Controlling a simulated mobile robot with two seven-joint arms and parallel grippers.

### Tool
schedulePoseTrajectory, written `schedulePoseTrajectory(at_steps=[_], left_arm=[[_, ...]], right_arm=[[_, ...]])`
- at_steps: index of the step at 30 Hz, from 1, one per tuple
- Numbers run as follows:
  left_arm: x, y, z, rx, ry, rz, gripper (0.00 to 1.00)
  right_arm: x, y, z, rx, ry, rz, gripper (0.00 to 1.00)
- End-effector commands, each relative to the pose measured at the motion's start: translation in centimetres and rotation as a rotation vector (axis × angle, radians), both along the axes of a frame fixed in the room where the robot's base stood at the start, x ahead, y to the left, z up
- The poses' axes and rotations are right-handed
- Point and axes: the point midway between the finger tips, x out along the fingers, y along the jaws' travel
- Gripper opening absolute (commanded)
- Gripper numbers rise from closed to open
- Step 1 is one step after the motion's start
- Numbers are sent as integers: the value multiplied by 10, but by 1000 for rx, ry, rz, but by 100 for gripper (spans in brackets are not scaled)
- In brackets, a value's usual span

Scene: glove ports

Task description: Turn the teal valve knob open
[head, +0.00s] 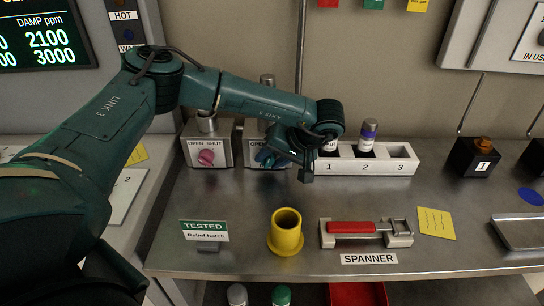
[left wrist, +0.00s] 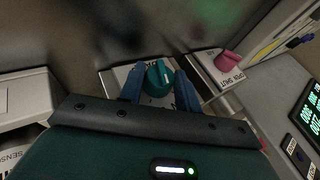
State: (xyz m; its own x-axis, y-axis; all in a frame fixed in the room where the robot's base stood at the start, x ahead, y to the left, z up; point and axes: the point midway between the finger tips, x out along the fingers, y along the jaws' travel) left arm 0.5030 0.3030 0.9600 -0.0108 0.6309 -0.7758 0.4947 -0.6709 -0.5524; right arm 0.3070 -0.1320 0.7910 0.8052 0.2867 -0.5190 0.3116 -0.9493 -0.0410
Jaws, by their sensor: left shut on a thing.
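The teal valve knob (left wrist: 158,76) sits on its valve plate, with a pale line across its face. In the left wrist view it is between the two blue fingers of my left gripper (left wrist: 160,86), which is shut on it. In the head view my left gripper (head: 272,158) is at the front of the second valve box (head: 252,146), and the hand largely hides the knob and the box's label. My right gripper is not in view.
A pink knob (head: 206,157) on a box marked OPEN SHUT stands left of the teal one. A white rack (head: 399,167) with numbered places stands close on the right. A yellow cup (head: 286,232) and a red-handled spanner (head: 352,227) are in front; bare bench lies between.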

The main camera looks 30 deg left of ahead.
Motion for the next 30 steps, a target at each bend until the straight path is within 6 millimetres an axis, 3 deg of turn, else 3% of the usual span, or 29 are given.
schedulePoseTrajectory(at_steps=[20, 30], left_arm=[[-5, 11, -2, -530, -333, 7, 10], [-6, 14, -3, -761, -476, 6, 10]], right_arm=[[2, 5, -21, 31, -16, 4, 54], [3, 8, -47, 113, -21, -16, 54]])
